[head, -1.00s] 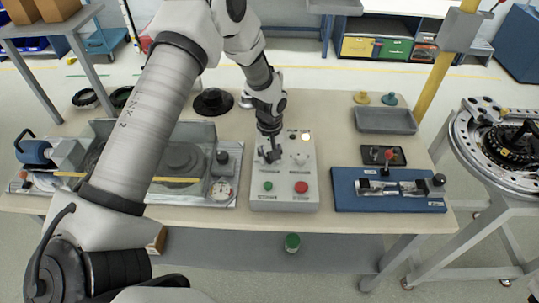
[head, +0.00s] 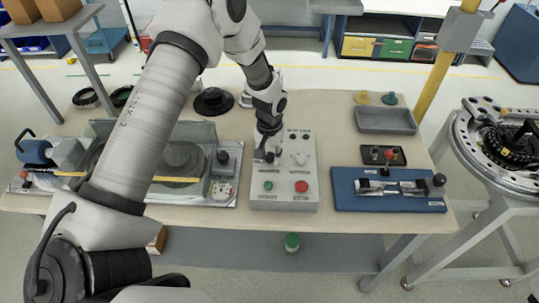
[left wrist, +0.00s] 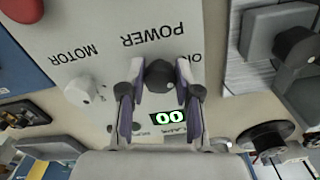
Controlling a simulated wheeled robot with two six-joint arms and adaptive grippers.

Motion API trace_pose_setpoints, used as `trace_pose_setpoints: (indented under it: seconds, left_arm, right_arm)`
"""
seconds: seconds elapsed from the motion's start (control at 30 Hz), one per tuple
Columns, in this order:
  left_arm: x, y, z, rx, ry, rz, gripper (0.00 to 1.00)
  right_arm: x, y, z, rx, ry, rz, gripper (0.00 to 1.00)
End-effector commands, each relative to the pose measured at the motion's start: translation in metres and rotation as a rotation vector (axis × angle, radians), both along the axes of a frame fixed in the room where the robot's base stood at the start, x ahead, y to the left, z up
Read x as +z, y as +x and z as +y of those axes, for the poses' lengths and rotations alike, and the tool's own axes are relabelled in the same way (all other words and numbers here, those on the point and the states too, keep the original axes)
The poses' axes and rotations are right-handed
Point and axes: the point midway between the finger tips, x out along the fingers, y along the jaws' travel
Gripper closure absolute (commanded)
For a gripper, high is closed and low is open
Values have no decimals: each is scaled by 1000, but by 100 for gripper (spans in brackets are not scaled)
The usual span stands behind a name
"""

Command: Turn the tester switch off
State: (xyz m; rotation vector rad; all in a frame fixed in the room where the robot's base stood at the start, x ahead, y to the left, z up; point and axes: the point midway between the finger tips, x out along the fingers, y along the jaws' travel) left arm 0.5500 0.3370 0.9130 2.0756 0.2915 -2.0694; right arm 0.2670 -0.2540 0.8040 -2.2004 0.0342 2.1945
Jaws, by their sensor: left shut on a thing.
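The grey tester box (head: 285,193) stands on the table in the middle of the head view. Its black power switch (left wrist: 160,75) is a knob under the word POWER in the left wrist view. My left gripper (head: 266,153) reaches down to the box from above. In the left wrist view its two fingers (left wrist: 158,72) are shut on the knob, one on each side. In the head view the gripper mostly hides the switch. A small display (left wrist: 168,118) shows green digits. The round lamp (head: 305,137) at the box's top looks dark. My right gripper is out of view.
On the box are a white motor knob (left wrist: 82,92), a green button (head: 268,186) and a red button (head: 301,187). A blue fixture (head: 388,204) stands to the right, a grey tray (head: 386,121) behind it. A grey machine (head: 197,195) stands close on the left.

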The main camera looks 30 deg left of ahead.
Motion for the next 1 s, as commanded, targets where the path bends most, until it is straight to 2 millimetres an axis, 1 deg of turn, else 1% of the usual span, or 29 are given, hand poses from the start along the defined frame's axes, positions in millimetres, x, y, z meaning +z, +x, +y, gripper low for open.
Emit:
trace_pose_setpoints:
  seconds: [0.03,0.7,1.0]
  left_arm:
    - [-2,-1,0,-42,0,2,100]
    - [-3,-1,-1,-679,0,2,100]
    - [-3,-2,-1,-940,1,4,100]
  right_arm:
    - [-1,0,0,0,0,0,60]
    - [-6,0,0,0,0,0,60]
    - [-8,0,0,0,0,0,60]
